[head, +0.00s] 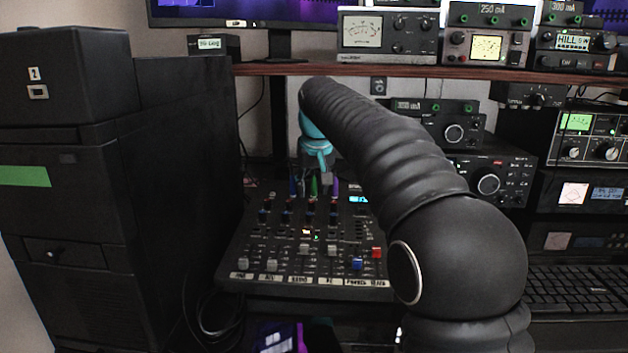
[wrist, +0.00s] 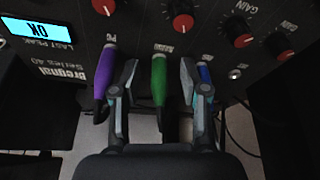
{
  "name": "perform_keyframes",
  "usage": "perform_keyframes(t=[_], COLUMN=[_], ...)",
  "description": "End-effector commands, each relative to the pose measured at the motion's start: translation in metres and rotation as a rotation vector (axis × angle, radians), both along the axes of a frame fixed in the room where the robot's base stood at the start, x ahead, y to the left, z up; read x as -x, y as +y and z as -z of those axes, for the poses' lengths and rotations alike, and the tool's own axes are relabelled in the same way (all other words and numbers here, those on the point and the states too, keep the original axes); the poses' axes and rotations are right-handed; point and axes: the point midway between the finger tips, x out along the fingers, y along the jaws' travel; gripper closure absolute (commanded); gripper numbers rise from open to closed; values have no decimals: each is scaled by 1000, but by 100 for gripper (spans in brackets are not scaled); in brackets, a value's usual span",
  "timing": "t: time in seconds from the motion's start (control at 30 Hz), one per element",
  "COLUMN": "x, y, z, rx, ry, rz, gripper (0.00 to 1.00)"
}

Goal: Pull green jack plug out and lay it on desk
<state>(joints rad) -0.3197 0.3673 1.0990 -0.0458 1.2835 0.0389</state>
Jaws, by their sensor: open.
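The green jack plug (wrist: 158,80) stands in the mixer panel (wrist: 140,22), between a purple plug (wrist: 105,72) and a blue plug (wrist: 204,75). In the head view the green plug (head: 314,186) shows at the mixer's back edge. My gripper (wrist: 158,82) is open, with one finger on each side of the green plug. The left finger lies between the purple and green plugs, and the right finger overlaps part of the blue plug. I cannot tell whether either finger touches the green plug. In the head view my gripper (head: 316,180) hangs above the plugs.
The mixer's faders and knobs (head: 310,240) fill the desk in front of the plugs. A black computer tower (head: 185,170) stands close on the left. A shelf (head: 430,72) with radio gear runs above, and a keyboard (head: 580,290) lies at the right.

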Motion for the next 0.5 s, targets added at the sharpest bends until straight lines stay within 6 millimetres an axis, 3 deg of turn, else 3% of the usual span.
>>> perform_keyframes(t=[0.23,0.4,0.5], x=[0,0,0], y=[0,0,0], z=[1,0,0], rx=[0,0,0], ry=[0,0,1], rz=[0,0,0], gripper=[55,98,100])
